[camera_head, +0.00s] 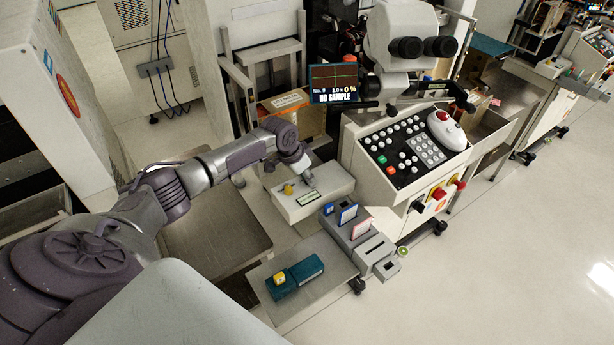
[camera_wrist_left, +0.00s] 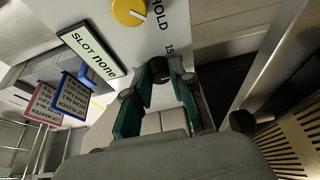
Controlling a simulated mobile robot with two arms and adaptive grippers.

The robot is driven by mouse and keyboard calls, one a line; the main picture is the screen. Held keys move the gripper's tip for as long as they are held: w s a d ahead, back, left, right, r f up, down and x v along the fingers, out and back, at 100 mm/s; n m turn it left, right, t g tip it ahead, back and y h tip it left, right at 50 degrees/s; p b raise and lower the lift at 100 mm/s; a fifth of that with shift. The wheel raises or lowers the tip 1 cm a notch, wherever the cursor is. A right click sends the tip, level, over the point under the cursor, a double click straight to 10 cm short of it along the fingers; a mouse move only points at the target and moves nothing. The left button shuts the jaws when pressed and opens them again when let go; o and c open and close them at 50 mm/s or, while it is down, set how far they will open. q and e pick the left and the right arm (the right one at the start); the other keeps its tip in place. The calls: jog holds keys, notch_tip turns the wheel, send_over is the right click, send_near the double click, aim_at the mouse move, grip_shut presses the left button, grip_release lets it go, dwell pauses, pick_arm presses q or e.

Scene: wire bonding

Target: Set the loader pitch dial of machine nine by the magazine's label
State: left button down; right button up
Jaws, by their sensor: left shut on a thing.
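The loader of machine nine is a pale box (camera_head: 333,183) left of the bonder's front. On it are a yellow knob (camera_head: 289,189) and a small display (camera_head: 308,199). In the left wrist view the yellow knob (camera_wrist_left: 128,11) has a white pointer beside the word "HOLD", and the display (camera_wrist_left: 92,52) reads "SLOT none". My left gripper (camera_head: 309,181) is down at the loader's top, its fingers (camera_wrist_left: 164,76) shut on a small dark dial (camera_wrist_left: 159,66); "15" is printed beside it. The dial's pointer is hidden. A teal magazine (camera_head: 305,270) lies on the front tray; its label is unreadable.
A blue-edged card (camera_head: 347,214) and a red-edged card (camera_head: 360,228) stand in grey holders between loader and front tray (camera_head: 330,297). The bonder's button panel (camera_head: 412,150) is to the right. Its screen (camera_head: 335,83) reads "NO SAMPLE". Open floor lies right.

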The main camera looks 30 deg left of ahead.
pick_arm(q)
jog(key=c, duration=1)
grip_release()
jog(key=v, duration=1.2)
jog(key=shift+s+f, duration=0.1)
